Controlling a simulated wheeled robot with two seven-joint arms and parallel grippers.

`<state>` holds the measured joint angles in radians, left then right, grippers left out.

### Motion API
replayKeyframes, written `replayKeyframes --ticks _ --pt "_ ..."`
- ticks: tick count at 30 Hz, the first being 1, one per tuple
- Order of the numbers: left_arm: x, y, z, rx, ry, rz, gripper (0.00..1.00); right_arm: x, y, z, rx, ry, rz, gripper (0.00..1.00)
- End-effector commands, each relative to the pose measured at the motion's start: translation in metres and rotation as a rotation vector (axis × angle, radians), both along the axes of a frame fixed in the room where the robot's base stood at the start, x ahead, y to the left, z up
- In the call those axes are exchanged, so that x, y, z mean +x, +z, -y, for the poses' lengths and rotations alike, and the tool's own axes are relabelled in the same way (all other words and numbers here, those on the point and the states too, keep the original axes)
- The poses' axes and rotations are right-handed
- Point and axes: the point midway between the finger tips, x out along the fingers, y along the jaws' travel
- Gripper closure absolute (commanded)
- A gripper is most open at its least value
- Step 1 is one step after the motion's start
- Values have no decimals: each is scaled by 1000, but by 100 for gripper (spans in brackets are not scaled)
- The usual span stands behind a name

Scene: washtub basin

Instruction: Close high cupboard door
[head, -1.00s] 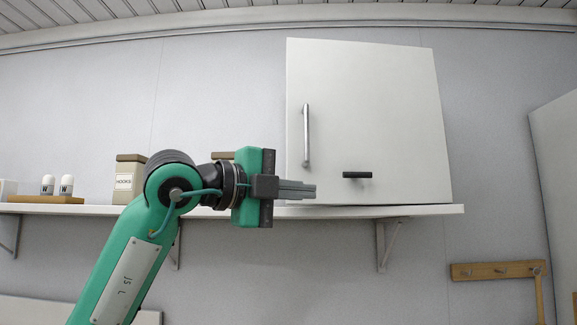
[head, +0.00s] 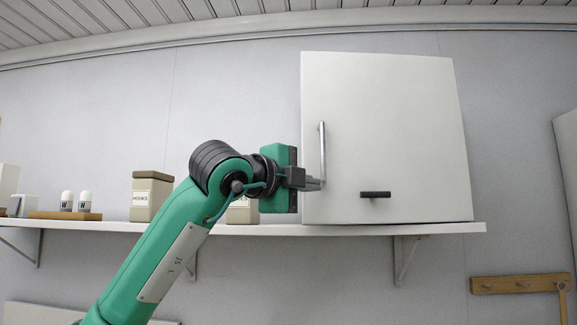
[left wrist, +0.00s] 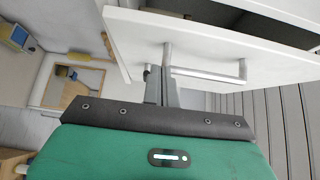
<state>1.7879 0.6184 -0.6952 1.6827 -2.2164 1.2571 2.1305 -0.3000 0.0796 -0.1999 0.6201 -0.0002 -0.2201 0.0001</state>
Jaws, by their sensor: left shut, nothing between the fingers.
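The white high cupboard (head: 415,120) stands on a wall shelf. Its door carries a vertical silver handle (head: 323,150) near the left edge. In the left wrist view the handle (left wrist: 205,75) runs across the white door (left wrist: 200,45), and a dark gap (left wrist: 240,18) beyond the door's edge shows it ajar. My left gripper (head: 316,184) is shut and empty, its fingers at the lower end of the handle, in front of the door. In the left wrist view its fingers (left wrist: 162,82) reach to one end of the handle; whether they touch is unclear. My right gripper is not in view.
A short dark bar (head: 375,194) shows low on the cupboard front. The shelf (head: 345,229) runs below, with a HOOKS canister (head: 152,195) and two small white shakers (head: 75,201) on the left. A wooden hook rail (head: 520,284) hangs at lower right.

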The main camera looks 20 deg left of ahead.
Motion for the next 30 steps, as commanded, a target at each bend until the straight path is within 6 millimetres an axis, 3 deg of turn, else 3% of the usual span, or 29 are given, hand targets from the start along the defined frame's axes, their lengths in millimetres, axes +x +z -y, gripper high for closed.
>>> replayKeyframes --ticks 1,9,23,30 --pt "8 4 -8 -3 6 -3 100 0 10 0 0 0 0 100" --pt "29 1 -16 -2 4 -1 100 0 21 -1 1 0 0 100" --pt "33 -1 -19 -3 3 -1 100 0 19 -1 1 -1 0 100" --pt "65 -2 -34 -5 2 -3 100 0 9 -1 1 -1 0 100"
